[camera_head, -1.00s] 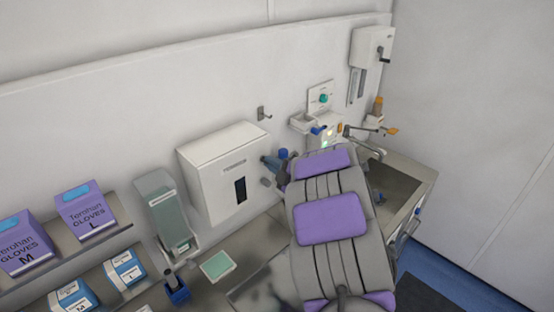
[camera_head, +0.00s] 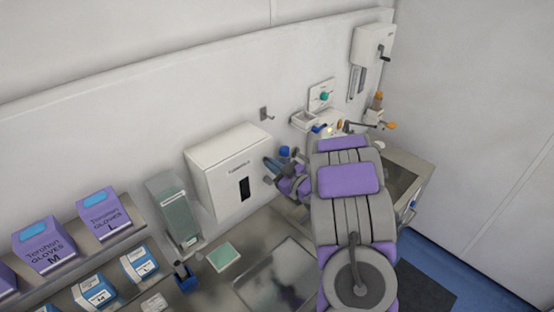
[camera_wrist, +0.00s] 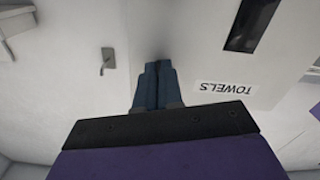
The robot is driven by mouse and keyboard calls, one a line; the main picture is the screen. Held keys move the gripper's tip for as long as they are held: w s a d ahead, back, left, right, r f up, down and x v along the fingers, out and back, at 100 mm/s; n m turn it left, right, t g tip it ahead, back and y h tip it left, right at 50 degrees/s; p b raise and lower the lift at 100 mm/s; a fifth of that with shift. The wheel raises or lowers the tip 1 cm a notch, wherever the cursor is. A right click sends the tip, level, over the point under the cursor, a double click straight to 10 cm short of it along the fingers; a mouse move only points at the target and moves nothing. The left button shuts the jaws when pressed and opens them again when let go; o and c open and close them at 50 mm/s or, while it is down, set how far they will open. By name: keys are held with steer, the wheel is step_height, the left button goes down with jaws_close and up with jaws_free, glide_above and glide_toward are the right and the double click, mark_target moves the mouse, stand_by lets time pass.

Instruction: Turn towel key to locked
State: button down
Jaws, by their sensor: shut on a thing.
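The white towel dispenser (camera_head: 215,182) is mounted on the wall left of my arm, with a dark window slot (camera_head: 244,188) in its front. In the wrist view its TOWELS label (camera_wrist: 224,88) appears upside down beside the slot. My gripper (camera_head: 268,162) is at the dispenser's right side. In the wrist view its blue fingers (camera_wrist: 158,68) are close together against the dispenser's white side, shut on the towel key. The key is hidden by the fingers, so its angle cannot be told.
A metal hook (camera_head: 265,114) is on the wall above the gripper. A green-fronted dispenser (camera_head: 174,212) and glove boxes (camera_head: 45,243) are to the left. A green pad (camera_head: 223,257) lies on the steel counter. A wall unit with a teal knob (camera_head: 324,96) is to the right.

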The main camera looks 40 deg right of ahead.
steer(key=shift+w+r+m+p, duration=0.1)
steer(key=shift+r+m+p, duration=0.15)
steer(key=shift+m+p, duration=0.45)
steer(key=shift+r+m+p, duration=0.25)
steer(key=shift+m+p, duration=0.15)
steer(key=shift+m, duration=0.5)
steer(key=c, duration=1.6)
jaws_free()
steer(key=o, duration=0.3)
steer(key=shift+w+a+f, duration=0.1)
steer(key=shift+w+f, duration=0.1)
steer(key=shift+f, duration=0.1)
steer(key=shift+s, duration=0.1)
steer(key=shift+s, duration=0.1)
steer(key=s+d+b, duration=0.1)
steer(key=s, duration=0.4)
steer(key=s+b, duration=0.1)
steer(key=s, duration=0.5)
steer(key=s+d+b, duration=0.1)
steer(key=s, duration=0.5)
steer(key=shift+d+f, duration=0.1)
steer(key=shift+d, duration=0.2)
